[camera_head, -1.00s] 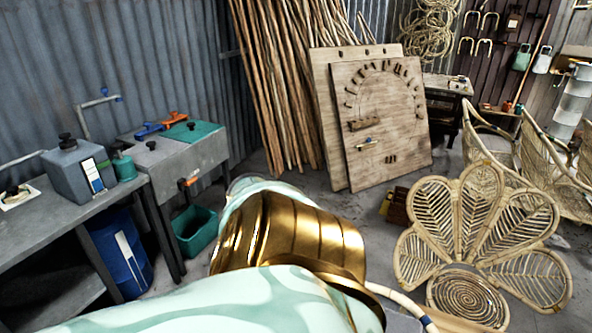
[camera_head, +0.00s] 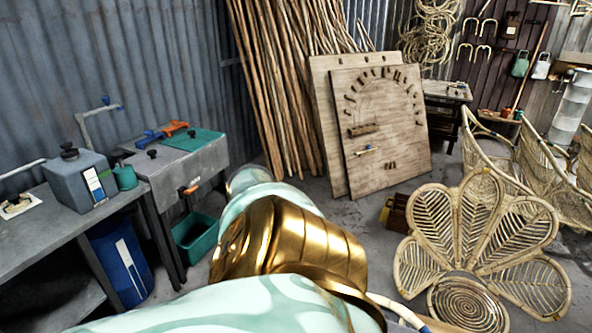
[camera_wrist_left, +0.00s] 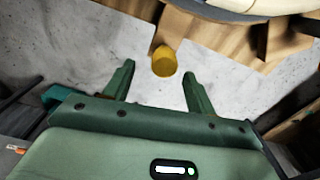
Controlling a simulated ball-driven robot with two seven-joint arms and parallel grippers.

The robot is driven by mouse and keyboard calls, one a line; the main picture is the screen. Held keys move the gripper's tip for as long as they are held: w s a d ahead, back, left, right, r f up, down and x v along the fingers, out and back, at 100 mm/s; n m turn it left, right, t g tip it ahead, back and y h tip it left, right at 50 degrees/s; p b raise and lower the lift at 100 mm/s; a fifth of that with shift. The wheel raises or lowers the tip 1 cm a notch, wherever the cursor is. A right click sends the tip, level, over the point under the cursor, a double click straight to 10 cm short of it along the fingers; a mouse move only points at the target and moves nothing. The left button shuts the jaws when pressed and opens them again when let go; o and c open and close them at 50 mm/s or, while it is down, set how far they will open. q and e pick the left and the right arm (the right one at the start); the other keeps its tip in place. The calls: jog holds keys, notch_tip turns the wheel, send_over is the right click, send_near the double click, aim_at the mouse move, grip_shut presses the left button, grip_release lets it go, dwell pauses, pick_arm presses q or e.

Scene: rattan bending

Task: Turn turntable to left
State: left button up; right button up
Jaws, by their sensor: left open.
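My left gripper (camera_wrist_left: 158,72) shows in the left wrist view with two green fingers apart and nothing between them. A short yellow cylinder (camera_wrist_left: 164,61) on a wooden part lies just beyond the fingertips, apart from them. A pale rounded edge (camera_wrist_left: 250,8) on wooden blocks (camera_wrist_left: 205,35) crosses the top of that view; I cannot tell whether this is the turntable. In the head view my mint and gold arm fills the lower middle and hides its own gripper. My right gripper is not in view.
A grey workbench (camera_head: 40,235) and a sink (camera_head: 190,160) stand at left. A wooden board (camera_head: 380,140) leans at the back beside cane poles (camera_head: 275,80). A petal-shaped rattan chair (camera_head: 480,235) stands at right.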

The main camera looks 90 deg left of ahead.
pick_arm(q)
notch_tip(320, 180, up, 12)
jog(key=p, duration=0.7)
jog(key=shift+f, duration=0.15)
